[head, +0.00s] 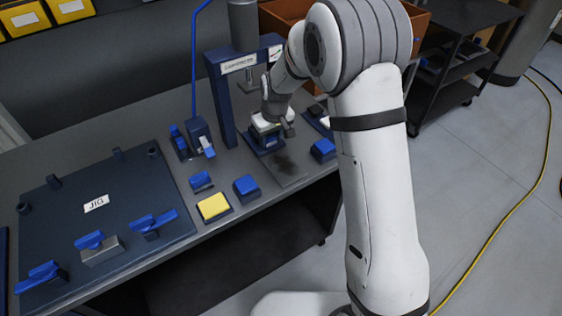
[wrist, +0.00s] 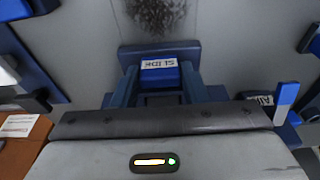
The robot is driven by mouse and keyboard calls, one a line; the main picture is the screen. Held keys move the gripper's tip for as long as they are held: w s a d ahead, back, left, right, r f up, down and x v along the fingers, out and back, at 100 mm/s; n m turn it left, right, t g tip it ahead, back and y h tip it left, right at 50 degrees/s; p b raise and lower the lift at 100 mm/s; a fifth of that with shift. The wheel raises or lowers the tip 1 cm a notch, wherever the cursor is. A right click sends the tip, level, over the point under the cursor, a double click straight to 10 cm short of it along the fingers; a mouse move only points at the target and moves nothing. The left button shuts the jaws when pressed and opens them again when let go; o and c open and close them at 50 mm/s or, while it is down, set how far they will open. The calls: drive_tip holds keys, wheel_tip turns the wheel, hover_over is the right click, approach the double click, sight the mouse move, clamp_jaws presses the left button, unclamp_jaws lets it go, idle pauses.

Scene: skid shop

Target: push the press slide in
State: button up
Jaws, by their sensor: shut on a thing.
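The press (head: 222,100) is a dark blue frame with a grey column on top, standing at the back of the bench. Its press slide (head: 264,143) is a dark blue block low at the front of the frame, partly hidden by my gripper (head: 269,124). In the wrist view, the blue slide (wrist: 160,75) carries a white label that reads SLIDE, upside down. My gripper (wrist: 160,88) is shut on the slide, with one finger on each side of it. The slide's underside and rails are hidden.
A grey plate with a dark smudge (head: 288,167) lies in front of the press. Blue blocks (head: 246,187) and a yellow block (head: 214,207) sit nearby. A dark JIG plate (head: 95,235) with blue clamps fills the left bench. An orange bin (head: 285,12) stands behind.

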drive_tip(key=shift+a, duration=0.15)
drive_tip(key=shift+w+a, duration=0.55)
drive_tip(key=shift+w, duration=0.3)
drive_tip(key=shift+w+a, duration=0.55)
drive_tip(key=shift+w, duration=0.25)
drive_tip(key=shift+w+a, duration=0.25)
drive_tip(key=shift+w, duration=0.15)
drive_tip(key=o, duration=0.8)
drive_tip(key=shift+r, duration=0.15)
drive_tip(key=shift+r+p, duration=1.35)
drive_tip(key=shift+r, duration=0.8)
